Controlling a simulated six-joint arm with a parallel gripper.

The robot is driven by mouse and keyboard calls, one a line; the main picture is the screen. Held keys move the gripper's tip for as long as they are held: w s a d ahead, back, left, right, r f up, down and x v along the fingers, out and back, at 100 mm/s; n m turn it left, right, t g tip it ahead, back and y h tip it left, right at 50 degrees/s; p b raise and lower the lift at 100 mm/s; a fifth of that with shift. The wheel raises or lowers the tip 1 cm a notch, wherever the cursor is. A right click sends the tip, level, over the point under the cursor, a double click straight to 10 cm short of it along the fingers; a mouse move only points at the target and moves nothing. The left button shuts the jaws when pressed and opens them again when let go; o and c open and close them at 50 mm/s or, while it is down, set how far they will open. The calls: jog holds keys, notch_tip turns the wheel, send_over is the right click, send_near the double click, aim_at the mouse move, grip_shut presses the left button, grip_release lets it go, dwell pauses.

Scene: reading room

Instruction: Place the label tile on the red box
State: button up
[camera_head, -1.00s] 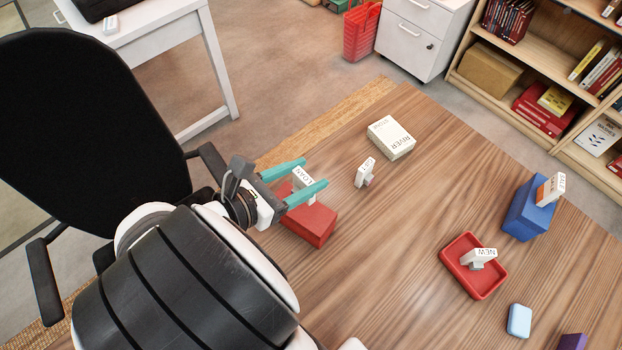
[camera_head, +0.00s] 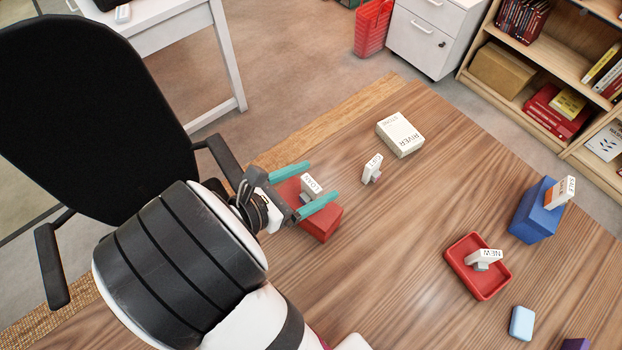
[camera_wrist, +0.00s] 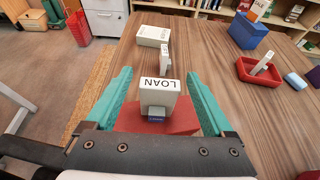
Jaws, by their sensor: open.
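A white label tile (camera_wrist: 158,95) marked LOAN stands upright on a small grey foot between my fingers in the wrist view. It also shows in the head view (camera_head: 311,186). The red box (camera_head: 320,226) is right under it, and the tile appears to stand on the box top. The box also shows in the wrist view (camera_wrist: 185,122), partly hidden by my gripper. My gripper (camera_head: 325,180) is open, with one teal finger on each side of the tile and gaps on both sides in the wrist view.
A white tile (camera_head: 373,167) and a cream RIVER STONE box (camera_head: 400,135) stand beyond the red box. A red tray (camera_head: 487,287) holds a NEW tile (camera_head: 484,256). A blue box (camera_head: 534,216) bears a SALE tile (camera_head: 560,191). The table between is clear.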

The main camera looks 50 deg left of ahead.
jog(key=shift+r, duration=0.1)
jog(key=v, duration=1.2)
jog(key=shift+r, duration=0.1)
